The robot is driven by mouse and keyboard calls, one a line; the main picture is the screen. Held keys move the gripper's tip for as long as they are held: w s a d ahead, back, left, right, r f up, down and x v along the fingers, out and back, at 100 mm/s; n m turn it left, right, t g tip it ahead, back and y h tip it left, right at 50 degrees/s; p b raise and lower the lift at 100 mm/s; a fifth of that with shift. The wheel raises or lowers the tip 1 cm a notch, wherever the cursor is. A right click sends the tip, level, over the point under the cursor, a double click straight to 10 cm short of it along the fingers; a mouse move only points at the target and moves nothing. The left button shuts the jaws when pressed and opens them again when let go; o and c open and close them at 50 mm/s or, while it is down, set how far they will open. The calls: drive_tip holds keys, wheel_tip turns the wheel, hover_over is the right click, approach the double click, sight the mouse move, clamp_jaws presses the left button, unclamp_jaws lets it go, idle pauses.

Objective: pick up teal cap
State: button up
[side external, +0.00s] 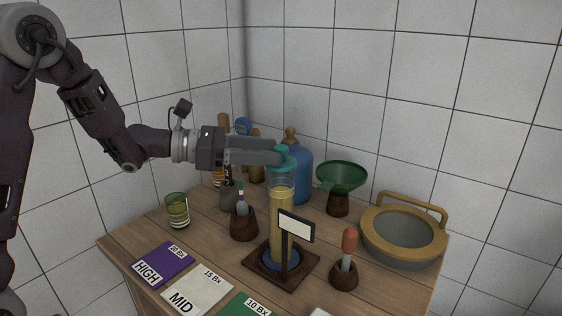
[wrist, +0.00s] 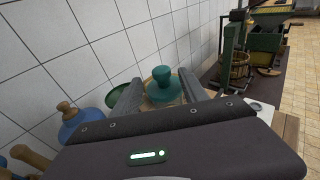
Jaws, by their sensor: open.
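The teal cap (side external: 287,165) sits on top of a tall clear cylinder (side external: 281,215) of yellow liquid, with its knob upward. It also shows in the wrist view (wrist: 163,90), between my two fingers. My gripper (side external: 279,156) is open and level at the height of the cap, its fingertips reaching the knob from the left. In the wrist view my gripper (wrist: 160,88) has one finger on each side of the cap, with a visible gap. In the side view the near finger hides part of the cap.
The cylinder stands on a dark wooden base (side external: 257,266) with a small white sign (side external: 296,226) in front. A blue demijohn (side external: 301,180) and green funnel (side external: 342,177) stand close behind. A grey basin (side external: 404,235) is at right. A green glass (side external: 178,211) and labelled cards (side external: 162,264) are at left.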

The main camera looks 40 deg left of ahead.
drive_tip(key=x, duration=0.6)
drive_tip(key=shift+d+r, duration=0.1)
drive_tip(key=shift+d, duration=0.15)
clamp_jaws()
